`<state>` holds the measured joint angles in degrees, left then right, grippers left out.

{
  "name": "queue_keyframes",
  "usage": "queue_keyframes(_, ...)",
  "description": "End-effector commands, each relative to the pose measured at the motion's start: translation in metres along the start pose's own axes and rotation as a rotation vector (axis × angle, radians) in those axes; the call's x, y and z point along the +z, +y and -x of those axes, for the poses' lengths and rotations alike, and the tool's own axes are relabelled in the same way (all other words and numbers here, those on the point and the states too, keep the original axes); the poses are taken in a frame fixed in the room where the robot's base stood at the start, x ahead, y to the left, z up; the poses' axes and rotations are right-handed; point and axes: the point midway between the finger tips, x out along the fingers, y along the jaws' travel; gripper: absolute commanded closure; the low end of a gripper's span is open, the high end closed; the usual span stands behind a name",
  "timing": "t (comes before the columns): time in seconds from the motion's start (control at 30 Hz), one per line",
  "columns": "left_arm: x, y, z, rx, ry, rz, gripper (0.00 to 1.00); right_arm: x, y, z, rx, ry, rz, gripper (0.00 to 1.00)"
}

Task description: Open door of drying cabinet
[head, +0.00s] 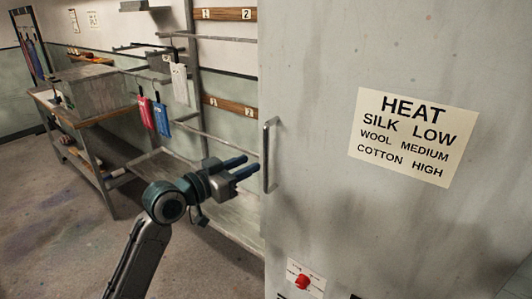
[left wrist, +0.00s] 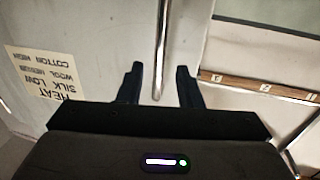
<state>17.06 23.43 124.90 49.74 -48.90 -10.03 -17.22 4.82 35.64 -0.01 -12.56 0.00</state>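The drying cabinet door (head: 320,100) is a large grey panel on the right of the head view and looks shut. Its vertical metal bar handle (head: 266,155) is near the door's left edge. The handle also shows in the left wrist view (left wrist: 163,40), lined up between the two fingers. My left gripper (head: 250,167) is open, with its fingertips just left of the handle in the head view. I cannot tell whether the fingertips reach past the bar; no contact is clear. My right gripper is not in view.
A heat label (head: 413,137) and a red knob (head: 302,282) are on the cabinet front. Left of it stand a metal rack (head: 195,75) with hanging coloured tags (head: 161,118) and a workbench (head: 85,112). The floor (head: 60,235) at lower left is clear.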

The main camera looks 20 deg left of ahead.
Motion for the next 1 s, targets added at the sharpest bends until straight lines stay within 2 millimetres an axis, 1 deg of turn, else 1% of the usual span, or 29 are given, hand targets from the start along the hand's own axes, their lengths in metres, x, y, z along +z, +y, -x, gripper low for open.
queue_keyframes(0.03, -0.003, 0.0, -0.008, 0.0, 0.003, 0.007, 0.68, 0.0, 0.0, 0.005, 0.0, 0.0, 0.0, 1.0)
queue_keyframes(0.3, -0.003, 0.001, -0.046, 0.001, 0.001, 0.005, 0.68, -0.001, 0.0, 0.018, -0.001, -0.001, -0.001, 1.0)
queue_keyframes(0.5, -0.001, 0.0, -0.067, -0.001, -0.001, 0.003, 0.68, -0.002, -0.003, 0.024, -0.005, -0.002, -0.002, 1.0)
queue_keyframes(0.63, 0.0, 0.0, -0.072, -0.001, -0.001, 0.0, 0.68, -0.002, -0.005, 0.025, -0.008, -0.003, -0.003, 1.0)
queue_keyframes(0.9, 0.001, 0.0, -0.073, -0.001, -0.001, 0.0, 0.68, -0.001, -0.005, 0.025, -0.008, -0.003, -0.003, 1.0)
queue_keyframes(0.97, 0.001, 0.0, -0.073, -0.001, -0.001, 0.0, 0.8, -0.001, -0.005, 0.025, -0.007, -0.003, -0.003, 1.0)
queue_keyframes(1.0, 0.001, 0.0, -0.073, -0.001, -0.001, 0.0, 0.87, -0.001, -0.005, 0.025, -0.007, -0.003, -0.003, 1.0)
